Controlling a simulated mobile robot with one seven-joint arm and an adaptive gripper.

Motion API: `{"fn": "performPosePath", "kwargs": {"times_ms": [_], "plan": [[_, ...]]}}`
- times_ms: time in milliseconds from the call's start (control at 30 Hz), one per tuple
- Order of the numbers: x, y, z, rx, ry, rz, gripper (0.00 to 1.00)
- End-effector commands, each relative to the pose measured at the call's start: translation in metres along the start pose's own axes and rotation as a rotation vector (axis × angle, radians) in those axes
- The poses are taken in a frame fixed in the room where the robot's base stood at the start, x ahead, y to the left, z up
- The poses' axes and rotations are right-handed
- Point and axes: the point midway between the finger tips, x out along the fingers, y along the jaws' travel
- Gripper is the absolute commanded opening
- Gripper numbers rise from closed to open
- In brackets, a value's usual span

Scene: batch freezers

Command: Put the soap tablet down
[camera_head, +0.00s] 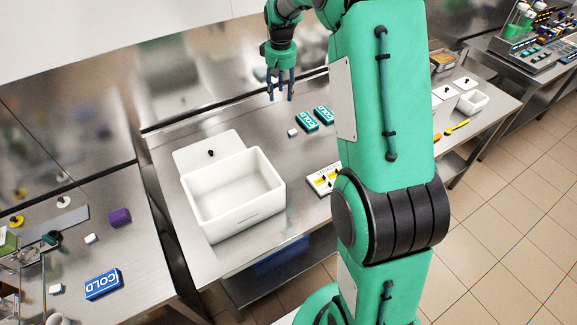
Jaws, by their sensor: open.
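My gripper (281,97) is open and points down over the back of the steel table, with nothing visible between its fingers. A small white block (292,132), which looks like the soap tablet, lies on the steel table (240,133) just below the fingertips in the picture. It appears apart from the fingers. Its exact distance below them is hard to tell.
Two teal COLD packs (307,121) lie right of the white block. A white open bin (232,212) with its lid (208,151) behind stands left. A yellow-marked tray (323,179) sits in front. A blue COLD pack (104,284) and small white pieces lie on the left table.

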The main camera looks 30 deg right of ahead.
Motion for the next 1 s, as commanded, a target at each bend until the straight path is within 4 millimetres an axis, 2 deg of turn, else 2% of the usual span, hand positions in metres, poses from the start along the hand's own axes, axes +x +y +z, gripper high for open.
{"fn": "performPosePath", "kwargs": {"times_ms": [33,100,500,800,1000], "plan": [[-0.018,-0.01,0.008,-0.002,0.014,0.003,0.45],[-0.038,-0.022,0.018,-0.002,0.029,0.006,0.45],[-0.131,-0.087,0.095,0.0,0.115,0.016,0.45],[-0.18,-0.129,0.165,0.002,0.179,0.017,0.45],[-0.202,-0.154,0.215,0.003,0.223,0.014,0.45]]}}
